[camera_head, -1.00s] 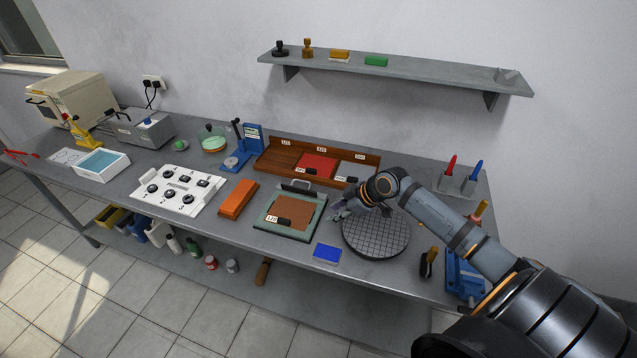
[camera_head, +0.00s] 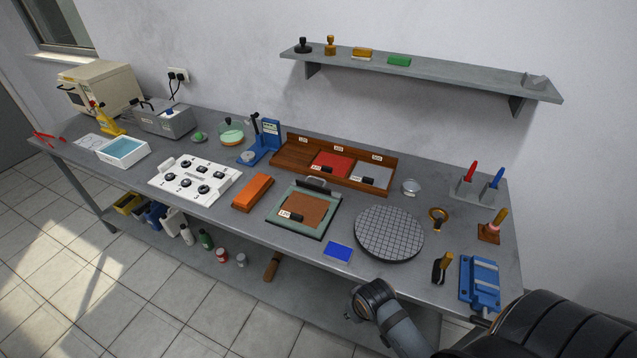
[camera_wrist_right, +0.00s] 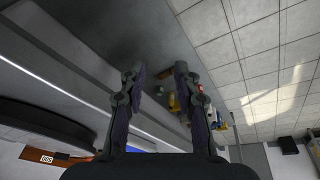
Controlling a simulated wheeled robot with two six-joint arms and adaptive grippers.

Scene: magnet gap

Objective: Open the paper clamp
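The paper clamp (camera_head: 315,183) is a dark and grey piece at the far edge of a green-framed board (camera_head: 327,214). A brown sheet (camera_head: 305,207) with a small dark tag marked 120 lies on the board. Whether the clamp grips the sheet is too small to tell. My right arm is at the table's front edge in the head view, away from the board, and its fingers are hidden there. In the right wrist view my right gripper (camera_wrist_right: 157,72) has its fingers apart with nothing between them, over the floor and lower shelf. My left gripper is not in view.
A round gridded plate (camera_head: 389,232) lies right of the board, a blue block (camera_head: 338,251) in front, and an orange block (camera_head: 253,193) to the left. A wooden tray (camera_head: 284,154) stands behind.

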